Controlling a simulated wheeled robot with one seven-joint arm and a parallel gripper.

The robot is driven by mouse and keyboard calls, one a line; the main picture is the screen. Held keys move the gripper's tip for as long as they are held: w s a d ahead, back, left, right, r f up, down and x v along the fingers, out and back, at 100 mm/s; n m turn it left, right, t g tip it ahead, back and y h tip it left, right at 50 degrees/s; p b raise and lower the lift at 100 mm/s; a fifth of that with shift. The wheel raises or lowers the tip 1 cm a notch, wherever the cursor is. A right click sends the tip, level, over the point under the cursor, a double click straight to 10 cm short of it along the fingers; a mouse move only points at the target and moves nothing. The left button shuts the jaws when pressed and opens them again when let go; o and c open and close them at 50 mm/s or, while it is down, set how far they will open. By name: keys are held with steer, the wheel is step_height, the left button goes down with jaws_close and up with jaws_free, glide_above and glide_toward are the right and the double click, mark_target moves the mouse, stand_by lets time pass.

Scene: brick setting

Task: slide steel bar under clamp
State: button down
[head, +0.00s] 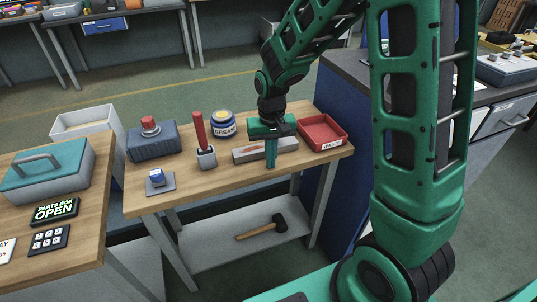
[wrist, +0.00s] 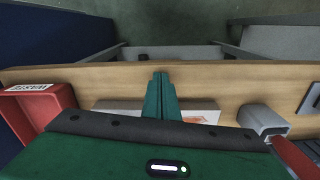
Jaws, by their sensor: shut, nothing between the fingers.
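My gripper (head: 270,165) points down over the middle table, its green fingers together and empty. In the head view they hide part of a long pale grey block with a reddish mark (head: 242,155), which looks like the steel bar. In the wrist view the fingers (wrist: 160,76) cross in front of this bar (wrist: 201,112), so its middle is hidden; whether they touch it I cannot tell. The clamp appears to be the grey block with an upright red handle (head: 206,157), left of the bar. It also shows at right in the wrist view (wrist: 264,121), apart from the bar.
A red waste tray (head: 337,143) stands right of the bar. A grease jar (head: 223,124) stands behind the clamp. A dark box with a red knob (head: 153,146) and a small blue-topped piece (head: 160,184) are at left. The table's front strip is mostly clear.

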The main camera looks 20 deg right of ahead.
step_height(320, 180, up, 10)
steer(key=s+d+r+m, duration=0.2)
steer(key=s+d+r, duration=0.2)
steer(key=s+d, duration=0.8)
steer(key=s+d+m, duration=0.1)
steer(key=s+d, duration=0.1)
steer(key=s, duration=0.5)
steer(key=s+d+m, duration=0.1)
steer(key=s+d, duration=0.2)
steer(key=s, duration=0.4)
steer(key=shift+s, duration=0.4)
steer(key=shift+d+f, duration=0.1)
steer(key=shift+w+f, duration=0.25)
steer(key=shift+w, duration=0.35)
